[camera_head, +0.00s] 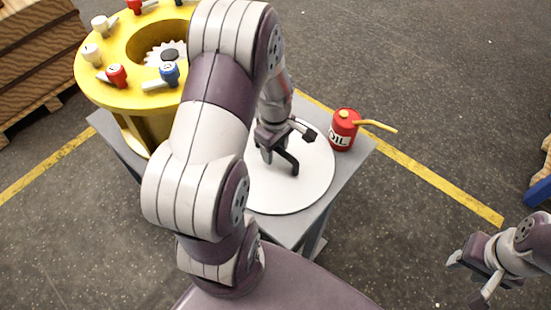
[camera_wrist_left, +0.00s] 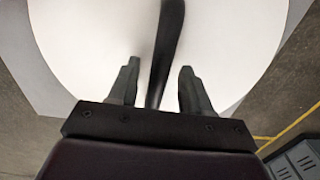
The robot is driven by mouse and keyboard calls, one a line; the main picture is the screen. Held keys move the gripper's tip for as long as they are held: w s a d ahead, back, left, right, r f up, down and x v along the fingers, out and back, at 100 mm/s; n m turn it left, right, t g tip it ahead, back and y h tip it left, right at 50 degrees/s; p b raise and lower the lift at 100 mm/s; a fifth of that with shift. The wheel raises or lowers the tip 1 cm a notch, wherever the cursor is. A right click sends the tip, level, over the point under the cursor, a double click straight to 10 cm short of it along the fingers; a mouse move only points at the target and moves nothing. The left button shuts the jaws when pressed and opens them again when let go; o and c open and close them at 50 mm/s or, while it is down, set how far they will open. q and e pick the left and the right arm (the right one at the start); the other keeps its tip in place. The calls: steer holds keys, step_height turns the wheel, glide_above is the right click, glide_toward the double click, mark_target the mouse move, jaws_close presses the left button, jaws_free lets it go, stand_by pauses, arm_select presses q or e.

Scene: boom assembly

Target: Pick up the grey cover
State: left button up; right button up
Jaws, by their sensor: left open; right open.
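The cover (camera_head: 305,188) is a pale, nearly white round disc lying flat on a grey table. Its black bar handle (camera_head: 289,160) stands across the top and is partly hidden by my gripper. In the left wrist view the cover (camera_wrist_left: 235,45) fills the upper part, and the handle (camera_wrist_left: 168,45) runs between the two fingers. My left gripper (camera_head: 288,146) is open over the handle, with a finger on each side and visible gaps in the wrist view (camera_wrist_left: 158,80). My right gripper (camera_head: 466,281) is open and empty at the lower right, away from the table.
A red oil can (camera_head: 343,132) with a yellow spout stands at the cover's right edge. A yellow round housing (camera_head: 118,88) with red, white and blue knobs stands at the table's left. The floor beyond is mostly clear.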

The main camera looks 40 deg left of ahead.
arm_select(q)
steer(key=shift+w+d+f, duration=0.1)
steer(key=shift+w+f, duration=0.05)
steer(key=shift+f, duration=0.3)
steer(key=shift+w+d+f, duration=0.1)
steer(key=shift+f, duration=0.35)
steer(key=shift+s+a, duration=0.15)
steer(key=shift+c, duration=0.9)
jaws_close()
steer(key=shift+w, duration=0.2)
